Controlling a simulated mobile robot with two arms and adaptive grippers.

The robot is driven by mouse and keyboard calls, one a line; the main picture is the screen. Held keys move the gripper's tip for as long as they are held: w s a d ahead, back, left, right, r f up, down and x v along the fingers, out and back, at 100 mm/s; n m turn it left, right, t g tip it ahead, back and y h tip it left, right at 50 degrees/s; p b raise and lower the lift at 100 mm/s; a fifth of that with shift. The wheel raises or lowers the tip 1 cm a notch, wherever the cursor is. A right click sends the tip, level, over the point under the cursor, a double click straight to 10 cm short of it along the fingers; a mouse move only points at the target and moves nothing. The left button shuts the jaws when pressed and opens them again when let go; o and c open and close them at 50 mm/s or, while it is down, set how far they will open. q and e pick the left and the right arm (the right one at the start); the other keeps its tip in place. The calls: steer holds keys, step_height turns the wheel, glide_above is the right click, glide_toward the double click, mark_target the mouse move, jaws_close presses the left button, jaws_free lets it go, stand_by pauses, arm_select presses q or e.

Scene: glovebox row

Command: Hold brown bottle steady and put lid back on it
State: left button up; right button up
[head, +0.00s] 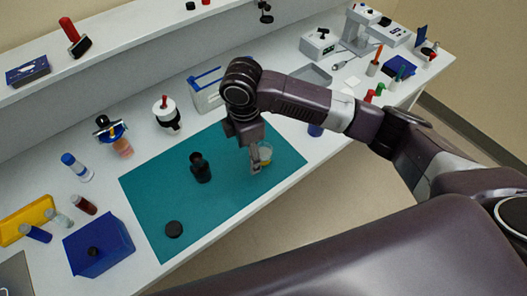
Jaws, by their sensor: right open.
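The brown bottle (202,169) looks nearly black and stands upright on the teal mat (150,191). A round black lid (174,229) lies flat on the mat, below and left of the bottle and apart from it. My right gripper (255,170) points down over the mat, right of the bottle, and is open. My left gripper is not in view.
A blue box (98,247) with a black knob stands left of the mat. Several vials and a yellow rack (24,220) are at the far left. A white-and-black container (166,114) stands behind the mat. The mat between bottle and lid is clear.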

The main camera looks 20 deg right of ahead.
mark_target(263, 149)
steer(key=shift+n+h, duration=0.3)
steer(key=shift+h, duration=0.3)
steer(key=w+d+r, duration=0.2)
steer(key=d, duration=0.1)
steer(key=w+d+r, duration=0.1)
steer(key=shift+d, duration=0.2)
steer(key=shift+d+f+p, duration=0.1)
steer(key=shift+f+p, duration=0.2)
steer(key=shift+f, duration=1.1)
steer(key=f, duration=0.1)
steer(key=f+p, duration=0.1)
steer(key=f, duration=0.1)
steer(key=f+p, duration=0.1)
steer(key=shift+d+f, duration=0.2)
steer(key=shift+d, duration=0.1)
steer(key=shift+f, duration=0.25)
steer(key=shift+c, duration=0.3)
